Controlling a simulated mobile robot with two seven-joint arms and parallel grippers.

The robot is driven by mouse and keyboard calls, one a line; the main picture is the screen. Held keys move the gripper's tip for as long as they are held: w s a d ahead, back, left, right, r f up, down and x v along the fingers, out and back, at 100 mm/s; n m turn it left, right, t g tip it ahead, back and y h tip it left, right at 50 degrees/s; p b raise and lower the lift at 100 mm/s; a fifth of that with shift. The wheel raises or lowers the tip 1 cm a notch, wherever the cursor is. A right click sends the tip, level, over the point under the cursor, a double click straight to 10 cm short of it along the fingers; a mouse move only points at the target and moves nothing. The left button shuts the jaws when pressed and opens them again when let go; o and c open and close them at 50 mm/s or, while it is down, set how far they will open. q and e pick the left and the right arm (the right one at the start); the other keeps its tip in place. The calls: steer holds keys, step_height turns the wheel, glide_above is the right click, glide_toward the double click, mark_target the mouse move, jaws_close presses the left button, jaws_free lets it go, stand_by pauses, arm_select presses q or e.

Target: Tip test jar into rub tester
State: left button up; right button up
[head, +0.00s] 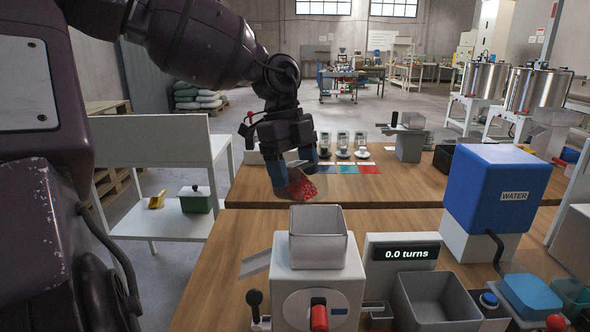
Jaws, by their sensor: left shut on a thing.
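My left gripper (294,168) comes in from the upper left and is shut on the test jar (298,186). The jar looks clear, with red contents, and is tilted; the fingers hide part of it. It is held above the table, behind and slightly left of the rub tester (320,270), apart from it. The tester is a white box with an open square metal hopper (320,250) on top, a red knob (319,317) in front and a chute at its left. My right gripper is not in view.
A display (402,254) reading "0.0 turns" stands right of the tester, with an empty-looking grey bin (437,300) in front. A blue WATER tank (496,190) stands at the right. Several small jars (342,146) and coloured cards are at the back. Wood table left of the tester is clear.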

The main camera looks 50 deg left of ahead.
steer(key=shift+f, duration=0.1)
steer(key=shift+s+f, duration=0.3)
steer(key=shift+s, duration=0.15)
arm_select(q)
steer(key=shift+d+f+y, duration=0.1)
steer(key=shift+y, duration=0.2)
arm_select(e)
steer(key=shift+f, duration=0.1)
arm_select(q)
steer(key=shift+d+f+y+b, duration=0.1)
steer(key=shift+y+b, duration=0.2)
steer(key=shift+b, duration=0.1)
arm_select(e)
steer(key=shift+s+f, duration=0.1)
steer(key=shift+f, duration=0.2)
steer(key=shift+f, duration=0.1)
arm_select(q)
steer(key=shift+d+f+y+b, duration=0.15)
steer(key=shift+d+y+b, duration=0.2)
steer(key=shift+y, duration=0.25)
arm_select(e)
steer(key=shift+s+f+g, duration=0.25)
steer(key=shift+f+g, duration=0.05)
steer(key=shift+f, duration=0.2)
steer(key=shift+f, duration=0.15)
